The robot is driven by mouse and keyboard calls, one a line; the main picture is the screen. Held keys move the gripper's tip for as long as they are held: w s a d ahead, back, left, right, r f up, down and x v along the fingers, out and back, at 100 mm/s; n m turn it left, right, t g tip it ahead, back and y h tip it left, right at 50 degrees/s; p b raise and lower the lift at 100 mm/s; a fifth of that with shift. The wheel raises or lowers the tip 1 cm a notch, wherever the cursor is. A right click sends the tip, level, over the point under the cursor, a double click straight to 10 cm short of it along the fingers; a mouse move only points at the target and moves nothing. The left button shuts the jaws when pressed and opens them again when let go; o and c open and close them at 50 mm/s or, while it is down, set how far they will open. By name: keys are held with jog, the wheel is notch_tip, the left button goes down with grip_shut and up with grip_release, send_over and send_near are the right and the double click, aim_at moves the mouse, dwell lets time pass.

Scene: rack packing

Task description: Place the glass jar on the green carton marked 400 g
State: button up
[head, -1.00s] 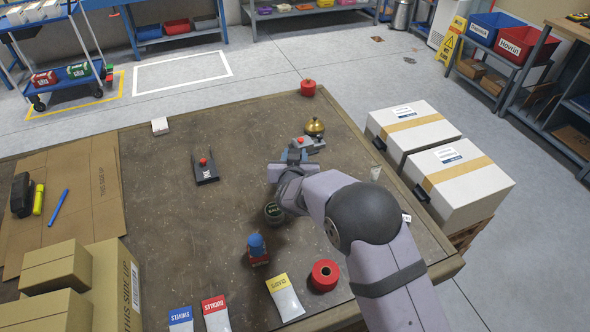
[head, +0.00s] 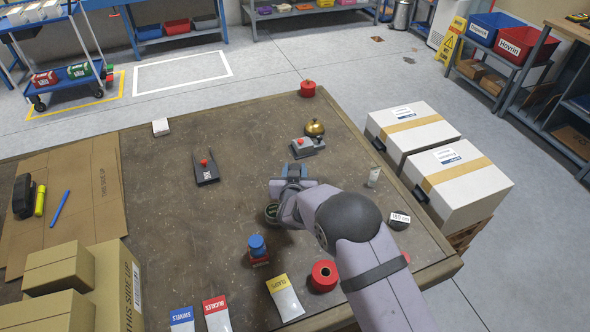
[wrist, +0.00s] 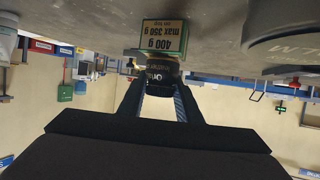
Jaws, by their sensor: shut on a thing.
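My gripper (wrist: 160,105) is shut on a small dark labelled thing, seemingly the glass jar (wrist: 163,76). In the head view my gripper (head: 292,178) is low over the middle of the table, and my arm hides the carton and the jar.
A dark round-topped thing (head: 270,213) stands close beside my gripper, partly covered. A grey box with a red button (head: 307,147) and a brass bell (head: 315,128) stand behind. A blue-topped item (head: 257,249) and red roll (head: 324,275) stand in front.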

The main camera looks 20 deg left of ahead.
jog(key=shift+f, duration=0.2)
jog(key=o, duration=1.1)
jog(key=shift+r, duration=0.1)
jog(key=shift+r, duration=0.15)
jog(key=b+v, duration=0.2)
jog(key=v, duration=1)
